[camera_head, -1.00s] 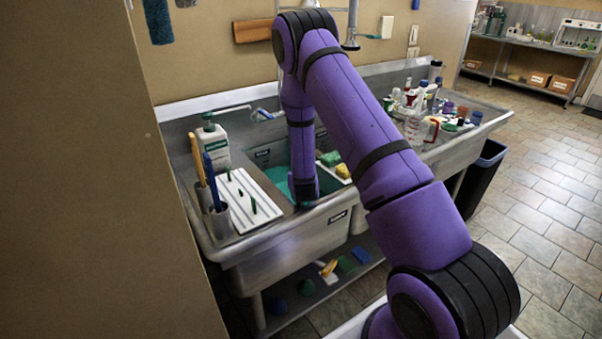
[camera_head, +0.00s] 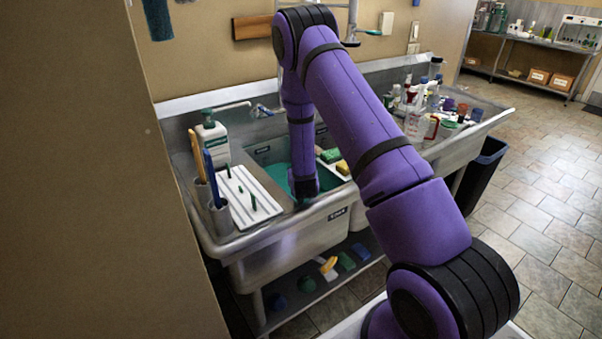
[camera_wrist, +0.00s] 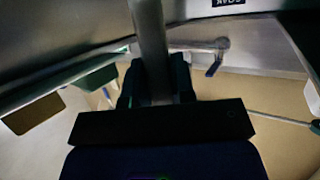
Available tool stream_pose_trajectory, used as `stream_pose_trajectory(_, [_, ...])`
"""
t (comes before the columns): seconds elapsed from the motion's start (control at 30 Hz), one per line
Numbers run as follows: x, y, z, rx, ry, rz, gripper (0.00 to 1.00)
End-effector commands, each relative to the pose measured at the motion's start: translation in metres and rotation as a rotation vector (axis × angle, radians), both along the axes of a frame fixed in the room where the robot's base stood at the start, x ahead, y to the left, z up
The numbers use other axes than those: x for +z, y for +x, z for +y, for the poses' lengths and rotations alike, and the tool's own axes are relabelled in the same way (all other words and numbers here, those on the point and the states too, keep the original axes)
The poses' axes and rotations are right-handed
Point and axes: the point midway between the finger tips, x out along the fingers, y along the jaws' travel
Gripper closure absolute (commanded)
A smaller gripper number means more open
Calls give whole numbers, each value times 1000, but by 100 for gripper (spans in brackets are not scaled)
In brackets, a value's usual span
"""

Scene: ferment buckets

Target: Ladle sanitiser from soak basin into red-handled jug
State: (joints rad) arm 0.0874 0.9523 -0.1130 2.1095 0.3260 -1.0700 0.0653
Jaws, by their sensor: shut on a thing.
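The soak basin (camera_head: 300,238) is a grey metal sink bay with teal liquid (camera_head: 327,181) in it. My arm reaches down into this bay, and its lower end hides the tool there in the head view. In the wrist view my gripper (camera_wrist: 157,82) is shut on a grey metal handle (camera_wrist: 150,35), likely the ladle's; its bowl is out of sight. A "SOAK" label (camera_wrist: 228,2) shows inverted at the top of that view. The red-handled jug (camera_head: 431,128) stands upright among bottles on the right part of the sink, apart from my gripper.
A white pegged rack (camera_head: 247,208), a brush holder (camera_head: 221,216) and a pump bottle (camera_head: 213,143) stand left of the basin. Sponges (camera_head: 341,161) lie on the divider to its right. Crowded bottles surround the jug. A dark bin (camera_head: 486,165) stands beside the sink.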

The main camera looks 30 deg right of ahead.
Motion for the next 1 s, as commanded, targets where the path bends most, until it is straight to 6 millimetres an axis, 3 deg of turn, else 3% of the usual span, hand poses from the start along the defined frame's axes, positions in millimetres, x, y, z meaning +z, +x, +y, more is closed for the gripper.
stream_pose_trajectory(0.27, [4,0,0,0,0,-1,100])
stream_pose_trajectory(1.0, [48,0,0,0,-1,-2,100])
